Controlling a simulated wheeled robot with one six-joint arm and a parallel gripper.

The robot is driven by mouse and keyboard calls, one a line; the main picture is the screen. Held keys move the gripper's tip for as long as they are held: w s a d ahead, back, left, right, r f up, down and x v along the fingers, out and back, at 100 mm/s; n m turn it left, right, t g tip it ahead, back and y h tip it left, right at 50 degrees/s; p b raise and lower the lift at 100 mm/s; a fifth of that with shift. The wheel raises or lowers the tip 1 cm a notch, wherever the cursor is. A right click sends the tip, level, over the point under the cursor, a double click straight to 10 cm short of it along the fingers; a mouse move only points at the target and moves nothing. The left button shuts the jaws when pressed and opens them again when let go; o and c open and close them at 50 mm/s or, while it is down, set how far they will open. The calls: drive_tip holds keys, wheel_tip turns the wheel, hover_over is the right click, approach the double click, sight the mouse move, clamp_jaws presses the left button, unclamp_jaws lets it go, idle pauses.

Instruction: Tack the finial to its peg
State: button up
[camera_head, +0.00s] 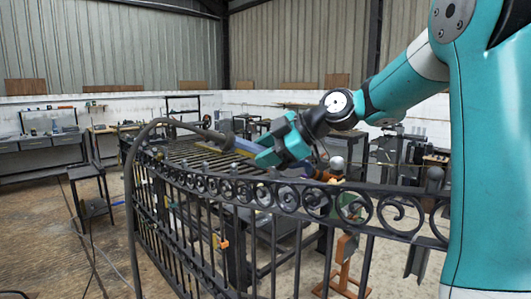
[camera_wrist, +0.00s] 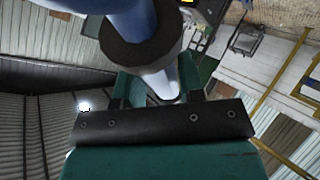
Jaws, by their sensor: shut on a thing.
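My gripper (camera_head: 268,154) is above the top rail of the dark scroll gate, near the picture's middle. It is shut on a torch-like tool (camera_head: 225,140) with a dark hose (camera_head: 137,170) that loops down at the left. In the wrist view, a blue and pale tool part with a dark collar (camera_wrist: 140,40) lies between the jaws (camera_wrist: 156,85). A pale ball, possibly the finial (camera_head: 337,162), shows just above the rail, right of my gripper. A darker knob (camera_head: 435,173) stands further right. I cannot make out the peg or any contact there.
The gate's scroll rail (camera_head: 262,195) and bars cross the foreground. An orange stand (camera_head: 345,265) is behind the bars. Open floor lies at lower left.

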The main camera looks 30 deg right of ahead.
sight(222, 136)
drive_tip(key=shift+w+a+r, duration=0.3)
drive_tip(key=shift+a+r, duration=0.4)
drive_tip(key=shift+a, duration=0.8)
drive_tip(key=shift+w+a+r, duration=0.25)
drive_tip(key=shift+a+r, duration=0.45)
drive_tip(key=shift+a, duration=0.8)
drive_tip(key=shift+w+a+r, duration=0.3)
drive_tip(key=shift+a+r, duration=0.4)
drive_tip(key=shift+a, duration=0.8)
